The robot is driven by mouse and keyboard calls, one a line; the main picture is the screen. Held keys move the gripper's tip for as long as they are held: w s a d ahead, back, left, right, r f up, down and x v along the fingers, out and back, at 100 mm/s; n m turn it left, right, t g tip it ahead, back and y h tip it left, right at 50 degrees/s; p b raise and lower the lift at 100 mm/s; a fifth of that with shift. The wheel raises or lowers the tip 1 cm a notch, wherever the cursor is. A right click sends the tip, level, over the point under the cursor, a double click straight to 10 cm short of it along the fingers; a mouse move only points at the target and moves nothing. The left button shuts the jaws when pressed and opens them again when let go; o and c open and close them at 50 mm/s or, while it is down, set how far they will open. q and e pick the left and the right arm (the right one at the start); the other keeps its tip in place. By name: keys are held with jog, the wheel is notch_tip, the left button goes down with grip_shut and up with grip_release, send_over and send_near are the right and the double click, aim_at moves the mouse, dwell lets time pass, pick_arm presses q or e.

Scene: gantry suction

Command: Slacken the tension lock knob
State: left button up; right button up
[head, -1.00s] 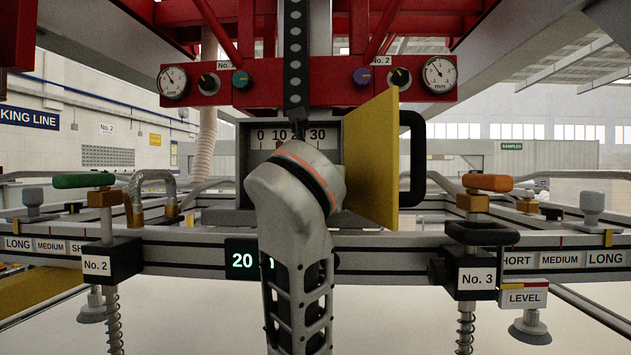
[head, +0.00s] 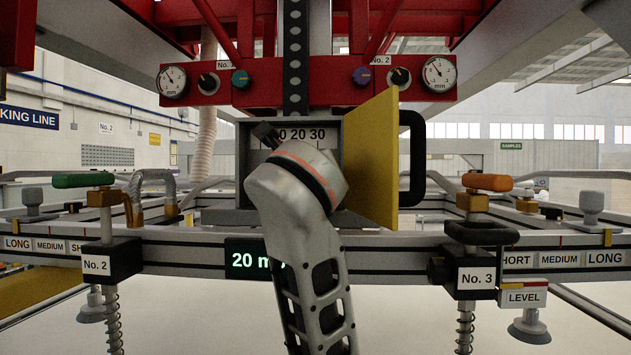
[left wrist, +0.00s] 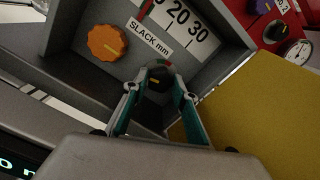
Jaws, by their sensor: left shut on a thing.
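A dark knob (left wrist: 157,80) with a yellow mark sits at the lower part of the gauge box (left wrist: 225,50) in the left wrist view. My left gripper (left wrist: 160,88) is shut on it, one finger on each side. No label shows on this knob, so I cannot confirm it is the tension lock knob. An orange knob (left wrist: 105,42) with a pale line sits left of it, clear of the fingers. The box carries a "SLACK mm" scale. In the head view my arm hides both knobs and the gripper's fingertips. My right gripper is in neither view.
A yellow panel (head: 371,160) stands open at the box's right side, with a black handle (head: 413,160) beyond it. A digital display (head: 250,260) reads 20 below the box. Posts with green (head: 83,181) and orange (head: 488,182) handles flank it.

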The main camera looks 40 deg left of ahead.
pick_arm(q)
jog(key=shift+f, duration=0.1)
dwell(0.3)
jog(key=o, duration=0.7)
jog(key=shift+o, duration=0.5)
jog(key=shift+s+d, duration=0.15)
jog(key=shift+v, duration=3.55)
